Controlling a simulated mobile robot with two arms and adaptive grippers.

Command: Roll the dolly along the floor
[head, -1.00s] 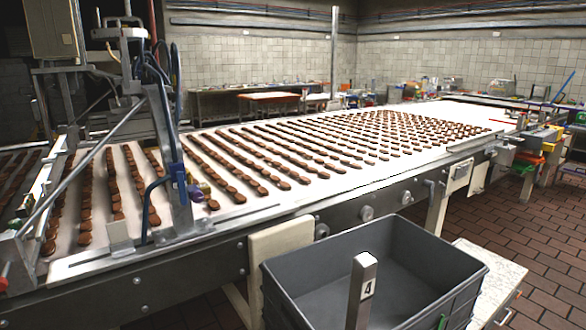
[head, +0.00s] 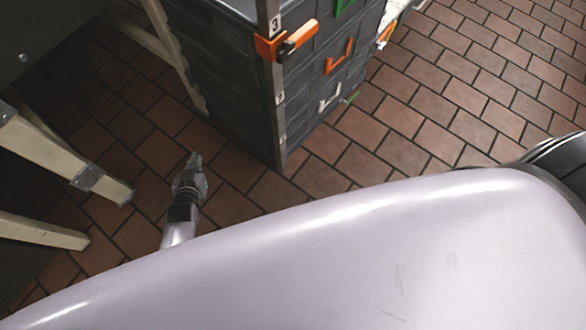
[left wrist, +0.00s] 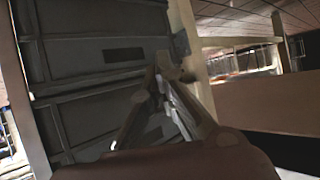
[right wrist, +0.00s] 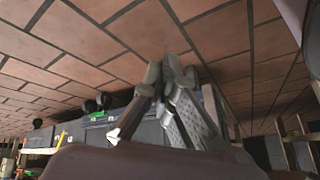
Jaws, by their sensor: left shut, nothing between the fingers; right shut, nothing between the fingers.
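A stack of dark grey crates (head: 225,75) stands on the floor at the top of the head view, beside an upright metal post (head: 278,125). Black castor-like wheels (right wrist: 104,99) show at the stack's base in the right wrist view, which is upside down; they look like the dolly's. The dolly's deck is hard to make out. My left gripper (head: 194,160) is shut and empty, low beside the stack's left side. In the left wrist view, its fingers (left wrist: 156,82) are in front of the crate walls (left wrist: 95,60). My right gripper (right wrist: 165,68) is shut and empty above floor tiles.
Cream conveyor legs (head: 60,155) stand left of my left gripper, leaving a narrow gap to the crates. An orange clamp (head: 285,40) sticks out from the post. Open tiled floor (head: 450,75) lies to the right of the stack. My own pale body fills the lower head view.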

